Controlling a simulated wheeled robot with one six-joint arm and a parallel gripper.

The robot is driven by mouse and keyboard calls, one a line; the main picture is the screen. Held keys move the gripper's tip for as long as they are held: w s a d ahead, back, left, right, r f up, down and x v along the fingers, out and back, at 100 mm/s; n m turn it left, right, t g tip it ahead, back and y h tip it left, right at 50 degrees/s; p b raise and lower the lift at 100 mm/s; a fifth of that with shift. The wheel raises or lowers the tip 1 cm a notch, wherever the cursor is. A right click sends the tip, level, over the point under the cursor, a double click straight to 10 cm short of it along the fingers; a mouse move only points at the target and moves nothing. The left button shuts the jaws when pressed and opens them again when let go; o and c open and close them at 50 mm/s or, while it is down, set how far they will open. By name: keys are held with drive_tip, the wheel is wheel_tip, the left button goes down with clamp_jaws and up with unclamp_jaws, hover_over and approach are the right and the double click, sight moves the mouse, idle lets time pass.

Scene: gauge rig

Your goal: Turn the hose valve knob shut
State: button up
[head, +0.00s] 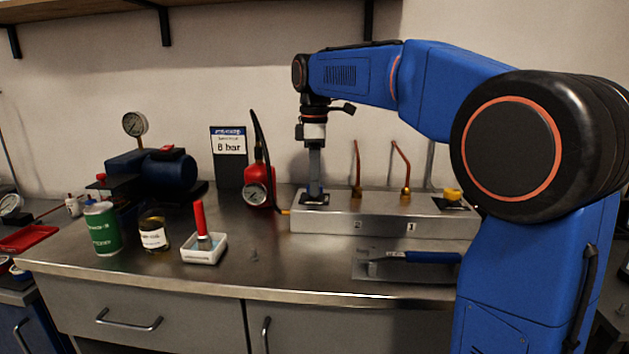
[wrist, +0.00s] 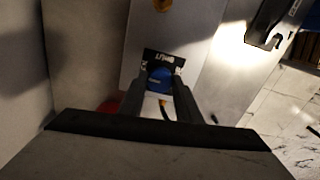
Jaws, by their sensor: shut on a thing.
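The blue valve knob (wrist: 160,80) shows between my gripper's two fingers in the wrist view, in front of a small black plate with white lettering (wrist: 165,57). My gripper (head: 315,188) points straight down at the left end of the grey metal block (head: 385,224) in the head view. It is shut on the knob, which the fingers largely hide in that view. How far the knob is turned cannot be told. A black hose (head: 259,128) rises beside the red bottle with a gauge (head: 257,178), left of the block.
Two copper tubes (head: 357,170) (head: 405,170) and a yellow knob (head: 452,194) stand on the block right of my gripper. A blue-handled trowel (head: 415,257) lies in front. A white tray with a red-handled brush (head: 203,250) stands front left. A sign (head: 229,142) reads 8 bar.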

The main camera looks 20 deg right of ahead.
drive_tip(key=shift+m, duration=0.3)
drive_tip(key=m, duration=1.2)
drive_tip(key=shift+m, duration=2.4)
drive_tip(key=o, duration=1.1)
